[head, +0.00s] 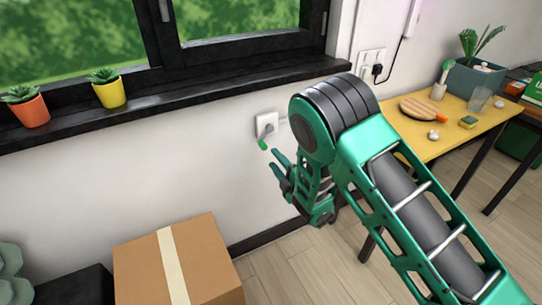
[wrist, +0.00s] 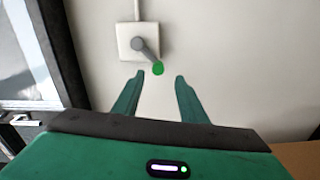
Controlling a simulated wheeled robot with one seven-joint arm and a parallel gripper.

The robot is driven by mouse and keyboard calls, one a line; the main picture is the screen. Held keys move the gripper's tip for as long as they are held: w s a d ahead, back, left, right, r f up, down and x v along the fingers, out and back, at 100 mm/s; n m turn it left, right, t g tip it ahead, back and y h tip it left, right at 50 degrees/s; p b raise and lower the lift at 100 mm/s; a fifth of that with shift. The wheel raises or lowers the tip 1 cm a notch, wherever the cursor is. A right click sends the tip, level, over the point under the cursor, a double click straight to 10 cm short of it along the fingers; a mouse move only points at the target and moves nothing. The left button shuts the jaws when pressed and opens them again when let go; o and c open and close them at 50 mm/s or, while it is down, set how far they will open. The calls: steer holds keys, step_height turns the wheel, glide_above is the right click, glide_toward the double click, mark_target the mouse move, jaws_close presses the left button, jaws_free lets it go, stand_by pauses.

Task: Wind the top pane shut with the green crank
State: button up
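The crank (head: 268,131) sits on a white wall plate below the window sill. Its grey arm points down and its green knob (head: 263,144) is at the low end. In the wrist view the crank's grey arm (wrist: 148,50) slants down to the right, with the green knob (wrist: 158,69) just beyond and between the fingertips. My gripper (head: 276,162) is open and empty, below and close to the knob; it also shows in the wrist view (wrist: 160,76). The window (head: 240,20) is above the sill; its top pane is out of the head view.
A dark window sill (head: 190,104) runs above the crank, with an orange pot (head: 30,112) and a yellow pot (head: 111,93) on it. A cardboard box (head: 205,262) stands at the lower left. A yellow table (head: 440,135) with several items is at right.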

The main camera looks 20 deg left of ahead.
steer(key=shift+v, duration=1)
